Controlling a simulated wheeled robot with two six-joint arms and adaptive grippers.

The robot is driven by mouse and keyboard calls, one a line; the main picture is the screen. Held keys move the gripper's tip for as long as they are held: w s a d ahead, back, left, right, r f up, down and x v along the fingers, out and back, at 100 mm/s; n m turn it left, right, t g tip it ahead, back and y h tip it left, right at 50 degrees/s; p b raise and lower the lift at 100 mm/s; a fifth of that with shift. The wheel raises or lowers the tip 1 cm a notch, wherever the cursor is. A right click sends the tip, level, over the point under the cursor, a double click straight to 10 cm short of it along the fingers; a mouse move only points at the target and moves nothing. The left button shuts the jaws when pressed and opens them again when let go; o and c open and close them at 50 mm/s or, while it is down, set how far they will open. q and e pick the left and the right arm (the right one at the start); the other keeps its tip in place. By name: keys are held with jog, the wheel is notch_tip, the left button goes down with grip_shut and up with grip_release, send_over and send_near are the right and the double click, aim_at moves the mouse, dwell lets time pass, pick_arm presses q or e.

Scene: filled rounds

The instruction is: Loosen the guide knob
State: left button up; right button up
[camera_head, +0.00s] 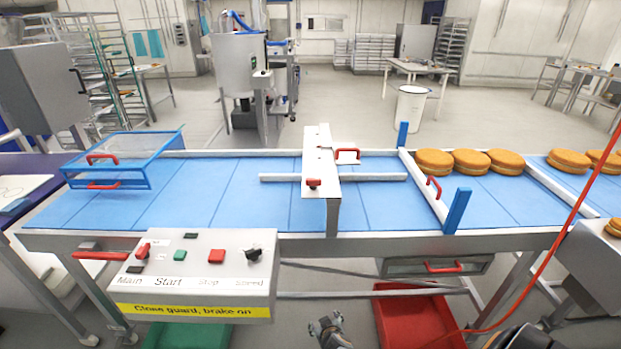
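A red knob (313,184) sits on the lower front part of a white upright bracket (322,150) that stands over the blue conveyor (240,190). A white guide rail (380,177) runs crosswise under the bracket. A red handle (348,152) stands just right of the bracket. What seems to be my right gripper (327,323) is at the bottom edge, low in front of the conveyor and well below the knob. Its fingers look spread and empty; part of it is cut off. My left gripper is not in view.
A control box (200,270) with buttons and a yellow label hangs at the front left. Filled rounds (470,161) wait behind a white gate (422,185) at right. Green and red crates (415,315) sit below.

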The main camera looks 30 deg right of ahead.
jog(key=w+d+r+m+t+h+p, duration=0.15)
jog(key=w+r, duration=0.35)
jog(key=r, duration=0.5)
jog(key=w+r+t+h+p, duration=0.1)
jog(key=w+r+t, duration=0.1)
jog(key=w+r, duration=0.5)
jog(key=m+t+h+p, duration=0.2)
jog(key=m+t+h, duration=0.1)
jog(key=m, duration=0.1)
send_near(314, 181)
jog(key=p+x, duration=0.3)
jog(key=x, duration=0.8)
jog(key=shift+n, duration=0.25)
jog(key=c, duration=1.2)
